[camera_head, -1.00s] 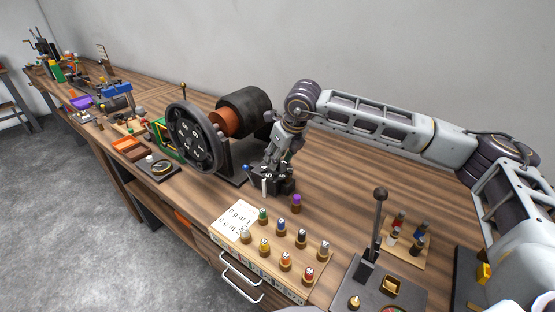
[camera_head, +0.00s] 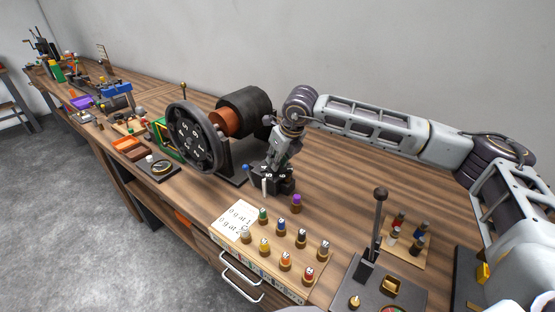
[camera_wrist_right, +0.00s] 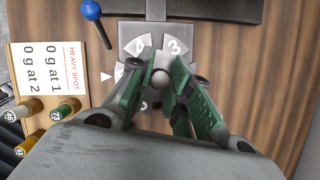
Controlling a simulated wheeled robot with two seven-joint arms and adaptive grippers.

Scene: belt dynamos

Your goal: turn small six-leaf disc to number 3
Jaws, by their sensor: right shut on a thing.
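The small six-leaf disc (camera_wrist_right: 172,42) is grey with white numbers, under my right gripper in the right wrist view. Its leaf 3 is at the upper right and leaf 4 at the upper left. A white pointer triangle (camera_wrist_right: 106,76) lies left of the disc, beside a leaf whose number is partly hidden. My right gripper (camera_wrist_right: 160,82) is shut on the pale round knob (camera_wrist_right: 161,77) at the disc's middle, green pads on both sides. In the head view the right gripper (camera_head: 277,165) points down over the dark disc unit (camera_head: 283,186). My left gripper is not in view.
A blue-tipped lever (camera_wrist_right: 91,10) stands near the disc. A big black dial wheel (camera_head: 195,137) stands to the left. A paper card (camera_head: 232,220) and numbered pegs on a board (camera_head: 270,262) lie in front. An upright black lever (camera_head: 380,195) stands at the right.

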